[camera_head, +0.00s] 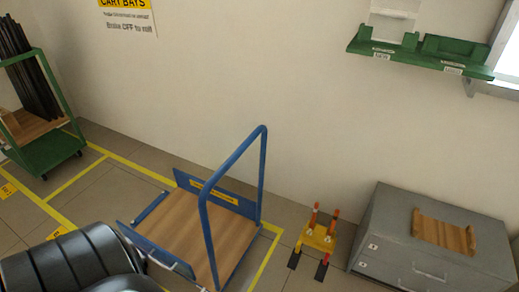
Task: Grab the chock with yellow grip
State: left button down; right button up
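A small yellow stand (317,238) is on the floor between the blue cart and the grey cabinet. Two upright grips with orange-red parts rise from it, a left one (314,214) and a right one (334,218). Black foot-like pieces, a left one (294,260) and a right one (321,271), lie at its front. I cannot tell which piece is the chock with the yellow grip; the parts are too small. Neither of my grippers is in view.
A blue-framed cart (205,225) with a wooden deck stands left of the stand. A grey cabinet (390,235) with a wooden piece (444,232) on top is to the right. A green cart (48,151) holds dark rods. A green shelf (415,53) hangs on the wall.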

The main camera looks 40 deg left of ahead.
aim_at(296, 255)
jog(key=i+u, duration=0.2)
jog(key=u, duration=0.25)
jog(key=i+l+u, duration=0.15)
jog(key=u, duration=0.25)
jog(key=i+l+u, duration=0.2)
jog(key=u, duration=0.25)
jog(key=i+l+u, duration=0.15)
jog(key=u, duration=0.3)
jog(key=l+u, duration=0.45)
jog(key=i+j, duration=0.05)
jog(key=j, duration=0.05)
